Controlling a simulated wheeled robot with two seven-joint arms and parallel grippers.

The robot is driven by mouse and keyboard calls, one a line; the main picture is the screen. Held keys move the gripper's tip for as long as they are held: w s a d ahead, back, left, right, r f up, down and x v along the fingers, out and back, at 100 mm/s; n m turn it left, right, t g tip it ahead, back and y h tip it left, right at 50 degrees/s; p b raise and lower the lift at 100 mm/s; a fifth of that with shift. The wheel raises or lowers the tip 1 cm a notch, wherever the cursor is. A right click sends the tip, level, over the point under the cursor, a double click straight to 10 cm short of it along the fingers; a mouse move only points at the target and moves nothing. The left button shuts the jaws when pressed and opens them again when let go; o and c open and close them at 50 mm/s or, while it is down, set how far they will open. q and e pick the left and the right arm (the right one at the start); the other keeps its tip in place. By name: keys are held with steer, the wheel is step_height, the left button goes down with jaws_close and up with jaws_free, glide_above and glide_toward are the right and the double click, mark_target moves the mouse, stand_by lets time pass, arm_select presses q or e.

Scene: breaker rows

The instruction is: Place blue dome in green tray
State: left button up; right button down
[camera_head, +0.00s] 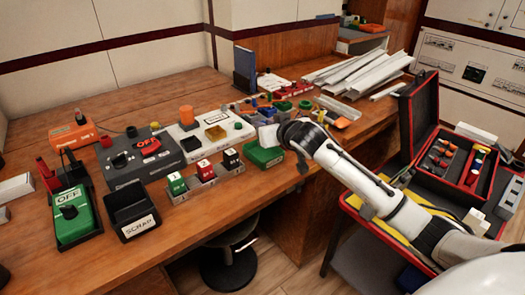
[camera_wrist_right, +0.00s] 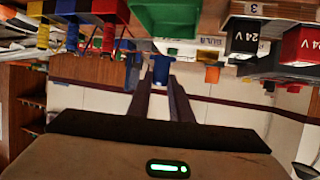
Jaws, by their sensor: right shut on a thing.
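My right gripper (camera_wrist_right: 158,84) is shut on a small blue piece (camera_wrist_right: 160,69), which I take to be the blue dome; its rounded shape is not clear. In the head view the right gripper (camera_head: 270,136) is over the bench, at the back edge of the green tray (camera_head: 263,160), and the held piece is hidden. In the wrist view, which is upside down, the green tray (camera_wrist_right: 168,22) shows beyond the fingertips, apart from the blue piece. My left gripper is not in view.
A rack of green, red and black breakers (camera_head: 203,177) stands left of the green tray. A black scrap bin (camera_head: 131,210) and a green OFF switch box (camera_head: 76,215) are farther left. Coloured small parts (camera_head: 285,104) crowd the bench behind. An open red case (camera_head: 450,160) is at right.

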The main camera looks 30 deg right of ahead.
step_height(320, 180, down, 8)
steer(key=shift+r+b, duration=0.2)
steer(key=shift+b, duration=0.35)
steer(key=shift+f, duration=0.15)
steer(key=c, duration=1.6)
jaws_free()
steer(key=v, duration=0.6)
steer(key=p+v, duration=0.1)
steer(key=v, duration=0.5)
steer(key=shift+r, duration=0.3)
